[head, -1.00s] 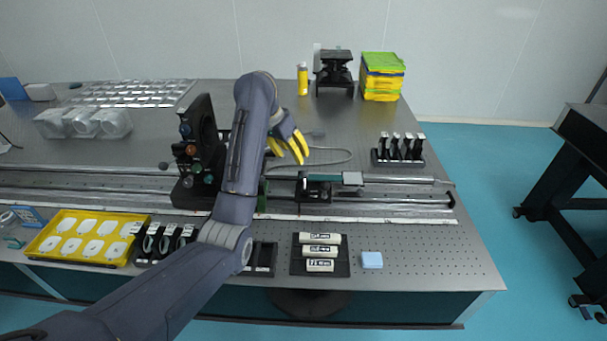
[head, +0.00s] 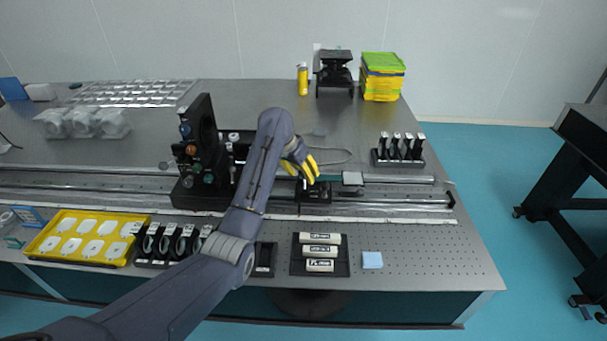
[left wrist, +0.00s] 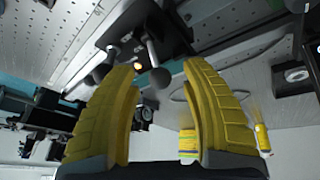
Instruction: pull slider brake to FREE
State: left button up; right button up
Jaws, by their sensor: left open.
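The slider (head: 318,197) is a small dark carriage on the long metal rail (head: 400,205), right of the tall black optical mount. My left gripper (head: 314,172) is over the slider, its yellow fingers partly covering it. In the left wrist view, the slider's dark block (left wrist: 150,22) is beyond the fingertips. A lever with a dark ball knob (left wrist: 160,78) shows between the open yellow fingers of the left gripper (left wrist: 161,66), which appear apart from it. I cannot tell whether this lever is the brake, and no FREE mark is readable. My right gripper is out of view.
The tall black optical mount (head: 203,140) stands on the rail just left of my gripper. A rack of black holders (head: 398,150) stands behind the rail at right. In front are a yellow tray (head: 38,250) and a black tray of white labelled blocks (head: 342,262).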

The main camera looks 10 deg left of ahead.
pick_arm(q)
jog(key=shift+w+d+f, duration=0.1)
jog(key=shift+f, duration=0.15)
